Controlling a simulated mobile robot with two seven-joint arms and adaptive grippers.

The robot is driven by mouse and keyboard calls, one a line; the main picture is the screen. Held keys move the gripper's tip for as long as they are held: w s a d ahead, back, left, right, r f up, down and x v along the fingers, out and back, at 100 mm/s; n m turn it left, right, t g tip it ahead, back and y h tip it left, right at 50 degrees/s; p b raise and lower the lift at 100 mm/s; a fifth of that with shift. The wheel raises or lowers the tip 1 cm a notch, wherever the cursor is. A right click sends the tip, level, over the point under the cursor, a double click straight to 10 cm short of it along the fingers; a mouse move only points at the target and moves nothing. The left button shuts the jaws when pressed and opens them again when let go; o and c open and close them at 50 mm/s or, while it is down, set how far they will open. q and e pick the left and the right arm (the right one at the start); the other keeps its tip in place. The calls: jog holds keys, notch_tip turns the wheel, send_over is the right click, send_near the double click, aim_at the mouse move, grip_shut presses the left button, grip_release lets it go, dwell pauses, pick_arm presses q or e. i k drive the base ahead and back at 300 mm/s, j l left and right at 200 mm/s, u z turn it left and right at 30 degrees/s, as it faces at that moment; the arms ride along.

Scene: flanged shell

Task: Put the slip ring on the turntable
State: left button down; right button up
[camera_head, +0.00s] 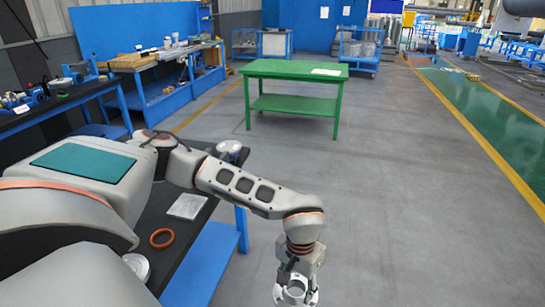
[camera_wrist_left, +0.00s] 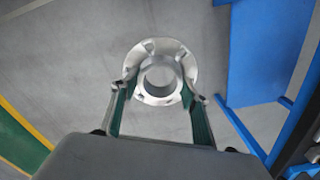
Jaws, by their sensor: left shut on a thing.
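The slip ring appears to be the silver flanged metal ring (camera_wrist_left: 162,52) with holes around its rim. My left gripper (camera_wrist_left: 160,90) is shut on it, with a finger on either side. In the head view my left gripper (camera_head: 297,284) holds the ring (camera_head: 280,295) out over open floor, to the right of the dark bench. A pale round disc (camera_head: 137,266) on the bench may be the turntable. It is partly hidden by my body, so I cannot tell for sure. My right gripper is not in view.
An orange ring (camera_head: 162,238) and a flat grey plate (camera_head: 187,206) lie on the dark bench (camera_head: 150,212). A small round pale object (camera_head: 229,147) is at its far end. A green table (camera_head: 290,70) stands farther off. Open floor lies to the right.

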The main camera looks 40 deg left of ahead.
aim_at(229, 145)
jog(key=i+u, duration=0.65)
jog(key=u, duration=0.25)
jog(key=i+l+u, duration=0.25)
jog(key=i+u, duration=0.15)
jog(key=i+l+u, duration=0.65)
jog(key=l+u, duration=0.15)
jog(key=i+l+u, duration=0.2)
jog(key=l+u, duration=0.15)
jog(key=l, duration=0.25)
